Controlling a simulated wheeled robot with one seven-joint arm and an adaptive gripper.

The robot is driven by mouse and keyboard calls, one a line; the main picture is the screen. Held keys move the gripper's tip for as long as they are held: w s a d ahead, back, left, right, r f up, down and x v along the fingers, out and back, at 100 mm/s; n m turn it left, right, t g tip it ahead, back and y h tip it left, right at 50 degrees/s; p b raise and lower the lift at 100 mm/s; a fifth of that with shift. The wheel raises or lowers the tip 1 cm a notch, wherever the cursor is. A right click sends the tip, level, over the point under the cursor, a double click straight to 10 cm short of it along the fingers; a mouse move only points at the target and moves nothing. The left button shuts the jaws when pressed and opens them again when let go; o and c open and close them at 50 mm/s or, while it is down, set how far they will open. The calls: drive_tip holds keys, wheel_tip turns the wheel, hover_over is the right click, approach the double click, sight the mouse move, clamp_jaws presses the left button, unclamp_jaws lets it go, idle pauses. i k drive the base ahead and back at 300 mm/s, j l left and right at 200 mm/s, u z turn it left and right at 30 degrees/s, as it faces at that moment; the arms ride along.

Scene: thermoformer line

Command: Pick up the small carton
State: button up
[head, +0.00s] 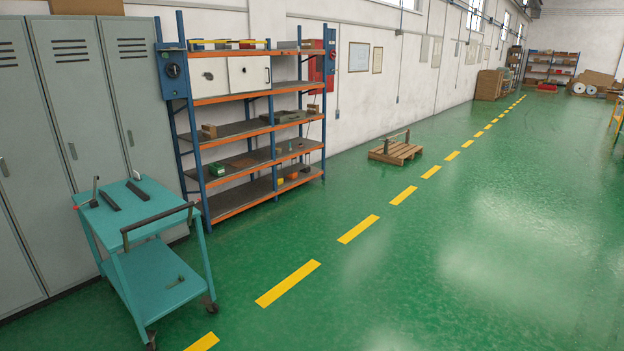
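A small brown box (209,131), which looks like a carton, sits at the left end of a middle shelf of the shelving rack (235,138). Another small brown item (313,108) is at the right end of a shelf of the same rack; it is too small to tell what it is. Larger brown cartons (488,85) stand far off against the wall. I cannot tell which of these is the small carton. My gripper is not in view.
A teal cart (160,280) on wheels stands at the left front, before grey lockers (85,130). A wooden pallet (396,152) lies on the floor beyond the rack. The green floor (440,270), with a dashed yellow line, is open at the middle and right.

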sight(308, 44)
drive_tip(key=i, duration=8.4)
